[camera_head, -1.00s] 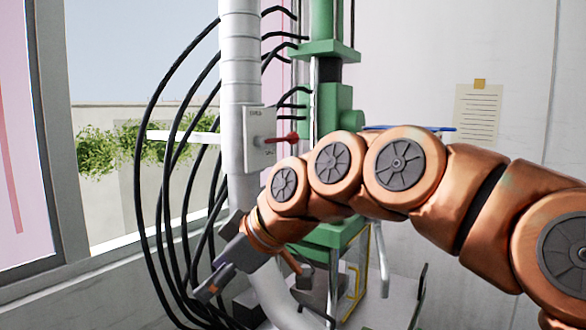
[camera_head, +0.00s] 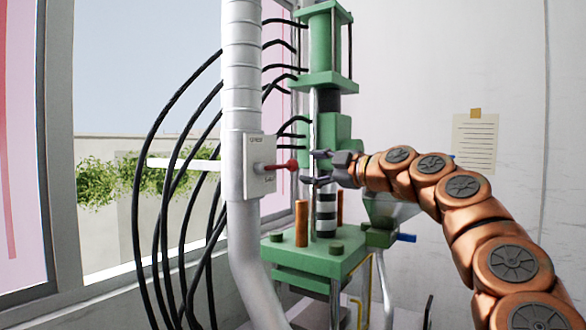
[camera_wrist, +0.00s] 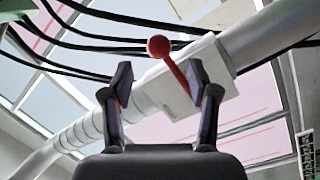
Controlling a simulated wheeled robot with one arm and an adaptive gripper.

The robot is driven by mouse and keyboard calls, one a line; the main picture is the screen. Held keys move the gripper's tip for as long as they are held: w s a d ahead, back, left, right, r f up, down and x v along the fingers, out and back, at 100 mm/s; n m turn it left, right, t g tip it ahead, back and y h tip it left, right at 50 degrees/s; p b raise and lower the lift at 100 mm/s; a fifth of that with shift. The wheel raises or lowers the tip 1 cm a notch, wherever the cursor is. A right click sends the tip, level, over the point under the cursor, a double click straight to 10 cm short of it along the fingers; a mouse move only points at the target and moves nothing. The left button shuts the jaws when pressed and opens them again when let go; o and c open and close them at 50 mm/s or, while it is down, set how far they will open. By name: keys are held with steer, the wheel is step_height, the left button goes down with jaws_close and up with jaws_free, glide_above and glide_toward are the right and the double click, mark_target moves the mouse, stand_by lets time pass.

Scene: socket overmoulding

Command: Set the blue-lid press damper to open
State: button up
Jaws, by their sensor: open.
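The damper is a pale plate (camera_head: 259,150) on a silver duct (camera_head: 240,90), with a red lever and round knob (camera_head: 291,164) pointing right in the head view. The plate's small markings are too blurred to read. My gripper (camera_head: 311,167) is open and empty, just right of the knob, with its fingers facing it. In the wrist view the red knob (camera_wrist: 158,46) shows between and beyond the two open fingertips (camera_wrist: 160,85). I cannot tell whether the fingers touch it. A blue part (camera_head: 406,238) shows at the press's right side, below my arm.
The green press (camera_head: 330,255) with posts and a striped column stands behind and below my gripper. Black hoses (camera_head: 150,130) loop left of the duct near the window. A paper notice (camera_head: 475,143) hangs on the right wall.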

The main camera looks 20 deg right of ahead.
mark_target(297, 165)
steer(key=p+x, duration=0.3)
steer(key=x, duration=0.3)
steer(key=shift+w+r, duration=0.15)
steer(key=shift+w+a+p, duration=0.25)
steer(key=shift+w+p, duration=0.1)
steer(key=shift+w, duration=0.3)
steer(key=shift+c, duration=0.4)
jaws_close()
